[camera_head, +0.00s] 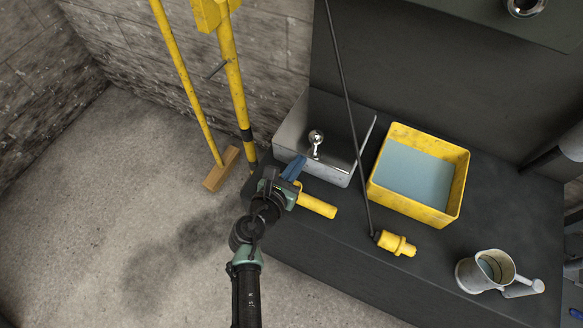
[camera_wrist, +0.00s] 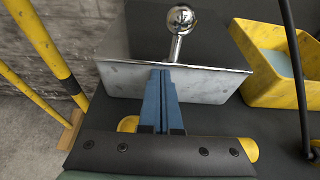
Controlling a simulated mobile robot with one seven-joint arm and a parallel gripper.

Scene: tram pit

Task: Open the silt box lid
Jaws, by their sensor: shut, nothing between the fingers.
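A grey metal box (camera_head: 335,172), which I take to be the silt box, sits at the left end of the dark bench. A shiny ball knob (camera_head: 316,137) on a short stem stands at it. In the wrist view the knob (camera_wrist: 180,19) rises behind the box's pale front face (camera_wrist: 215,82). I cannot tell clearly how the lid lies. My gripper (camera_head: 294,166) is at the near left side of the box. Its blue fingers (camera_wrist: 162,75) are shut and empty, pointing toward the knob's stem and overlapping the front face; contact is unclear.
A yellow cylinder (camera_head: 316,201) lies just beside and below my gripper. A yellow tub (camera_head: 378,199) of bluish water stands right of the box. A thin dark rod ends in a yellow fitting (camera_head: 396,243). A metal jug (camera_head: 470,275) stands front right. Yellow poles (camera_head: 235,85) stand left.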

